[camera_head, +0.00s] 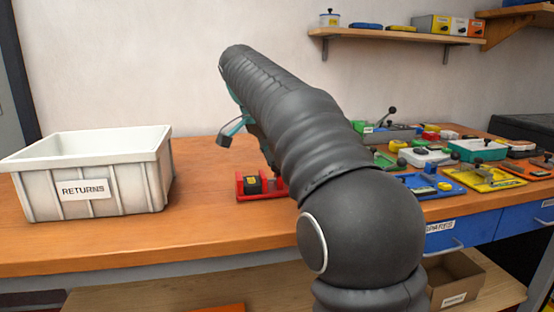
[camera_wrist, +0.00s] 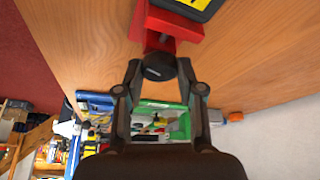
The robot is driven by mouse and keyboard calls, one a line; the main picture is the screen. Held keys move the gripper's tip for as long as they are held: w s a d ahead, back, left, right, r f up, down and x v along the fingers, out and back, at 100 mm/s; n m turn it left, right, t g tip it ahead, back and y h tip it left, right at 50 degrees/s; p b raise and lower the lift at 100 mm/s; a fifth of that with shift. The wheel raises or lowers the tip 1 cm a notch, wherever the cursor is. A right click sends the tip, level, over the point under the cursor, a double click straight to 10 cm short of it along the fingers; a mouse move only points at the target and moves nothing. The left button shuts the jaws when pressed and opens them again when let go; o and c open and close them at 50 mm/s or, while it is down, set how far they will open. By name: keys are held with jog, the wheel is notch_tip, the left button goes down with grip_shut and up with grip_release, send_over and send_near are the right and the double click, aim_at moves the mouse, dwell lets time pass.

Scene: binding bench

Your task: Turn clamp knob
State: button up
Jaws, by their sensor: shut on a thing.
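A red clamp (camera_head: 242,196) sits on the wooden bench near its middle, with a black block (camera_head: 252,185) bearing a yellow label in it. The right part of the clamp is hidden behind my arm in the head view. In the wrist view the red clamp (camera_wrist: 176,26) is at the top, and its round black knob (camera_wrist: 158,67) points toward the camera. My gripper (camera_wrist: 160,70) is shut on the knob, one finger on each side. My gripper is mostly hidden behind my arm in the head view.
A white RETURNS bin (camera_head: 95,180) stands at the left of the bench (camera_head: 205,225). Several coloured fixtures, including a yellow one (camera_head: 485,178) and a blue one (camera_head: 422,186), crowd the right side. A wall shelf (camera_head: 390,35) is above. Bare bench lies between bin and clamp.

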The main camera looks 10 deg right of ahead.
aim_at(267, 191)
dwell(0.4)
jog(key=o, duration=1.1)
jog(key=shift+o, duration=0.2)
jog(key=shift+r, duration=0.1)
jog(key=v, duration=0.7)
